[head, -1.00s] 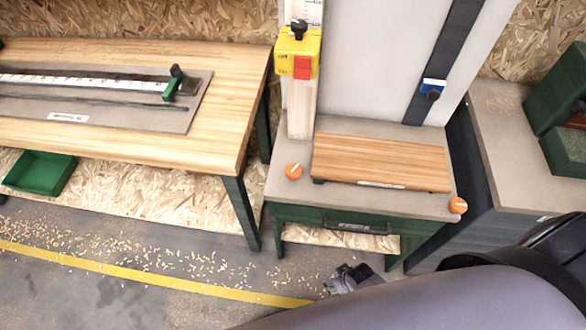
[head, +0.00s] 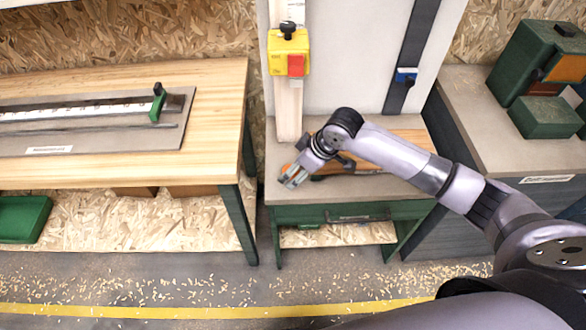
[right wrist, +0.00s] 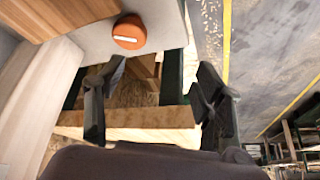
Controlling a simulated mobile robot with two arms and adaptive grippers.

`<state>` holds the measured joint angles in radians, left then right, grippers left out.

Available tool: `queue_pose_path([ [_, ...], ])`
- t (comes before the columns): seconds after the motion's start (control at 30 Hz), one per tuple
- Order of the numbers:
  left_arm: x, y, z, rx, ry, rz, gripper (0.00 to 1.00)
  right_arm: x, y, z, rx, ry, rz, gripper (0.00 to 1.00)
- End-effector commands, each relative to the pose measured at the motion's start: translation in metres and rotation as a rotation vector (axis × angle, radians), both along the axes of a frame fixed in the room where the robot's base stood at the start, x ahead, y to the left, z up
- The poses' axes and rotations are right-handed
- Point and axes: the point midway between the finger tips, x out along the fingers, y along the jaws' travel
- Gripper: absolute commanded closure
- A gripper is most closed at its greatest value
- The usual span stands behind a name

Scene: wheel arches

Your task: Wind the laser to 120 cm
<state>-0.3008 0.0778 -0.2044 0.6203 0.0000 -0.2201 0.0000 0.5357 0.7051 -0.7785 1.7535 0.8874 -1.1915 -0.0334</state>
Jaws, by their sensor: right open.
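The orange knob with a white line (right wrist: 129,32) sits on the grey bench top in the right wrist view; in the head view my right gripper mostly hides it. My right gripper (head: 289,181) is open and empty over the bench's front left corner. In the right wrist view its fingers (right wrist: 158,95) are spread, with the knob ahead and to the left, apart from them. A yellow unit (head: 281,53) with a red block and black knob is on the pale upright post. A scale strip (head: 296,10) shows above it, too small to read. My left gripper is out of view.
A blue slider (head: 406,76) sits on a dark slanted rail. A wooden board (head: 408,137) lies on the bench, partly behind my right arm. A wooden table (head: 220,110) stands left, a grey cabinet with green boxes (head: 545,117) right. Floor in front is open, with shavings.

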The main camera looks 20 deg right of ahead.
Motion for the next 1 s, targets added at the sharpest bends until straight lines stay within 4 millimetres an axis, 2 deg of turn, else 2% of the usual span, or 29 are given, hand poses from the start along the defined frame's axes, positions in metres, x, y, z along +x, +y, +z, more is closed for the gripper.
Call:
queue_pose_path([
  [0.03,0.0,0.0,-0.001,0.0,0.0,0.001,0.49,0.009,-0.014,0.02,-0.024,-0.006,0.014,0.38],
  [0.2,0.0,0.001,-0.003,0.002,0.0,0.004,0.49,0.015,-0.044,0.063,-0.057,0.029,0.033,0.38],
  [0.3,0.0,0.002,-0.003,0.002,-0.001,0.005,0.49,0.015,-0.054,0.075,-0.062,0.043,0.033,0.38],
  [0.4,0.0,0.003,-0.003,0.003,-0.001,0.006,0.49,0.015,-0.057,0.078,-0.064,0.051,0.031,0.38],
  [0.57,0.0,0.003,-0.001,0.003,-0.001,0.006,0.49,0.018,-0.051,0.063,-0.061,0.056,0.032,0.38],
  [1.0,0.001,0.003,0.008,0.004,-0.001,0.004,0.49,0.045,-0.025,-0.025,-0.062,0.054,0.031,0.38],
])
